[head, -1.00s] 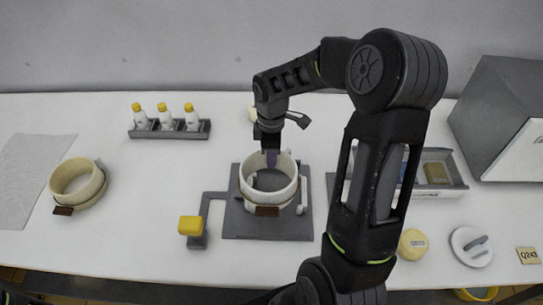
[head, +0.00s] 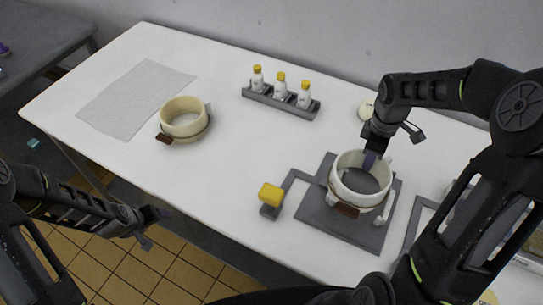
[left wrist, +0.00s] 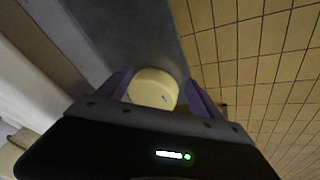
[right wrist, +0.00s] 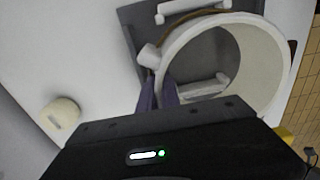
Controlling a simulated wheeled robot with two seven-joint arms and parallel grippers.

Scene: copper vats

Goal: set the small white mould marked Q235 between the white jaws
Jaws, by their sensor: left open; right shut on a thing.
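A white ring-shaped mould (head: 346,184) with a brown tag on its front is over the grey plate (head: 318,215) in the head view. Its marking cannot be read. My right gripper (head: 370,160) is shut on the mould's back wall; the mould also shows in the right wrist view (right wrist: 270,75). White jaws show beside the mould, one at its right (head: 386,207) and one in the right wrist view (right wrist: 190,9). Whether the mould rests on the plate or hangs just above it, I cannot tell. My left gripper (head: 152,222) is open and empty, off the table's front edge.
A second, cream ring mould (head: 184,118) with a brown tag stands at left near a grey sheet (head: 135,98). A rack (head: 281,101) of yellow-capped bottles stands at the back.

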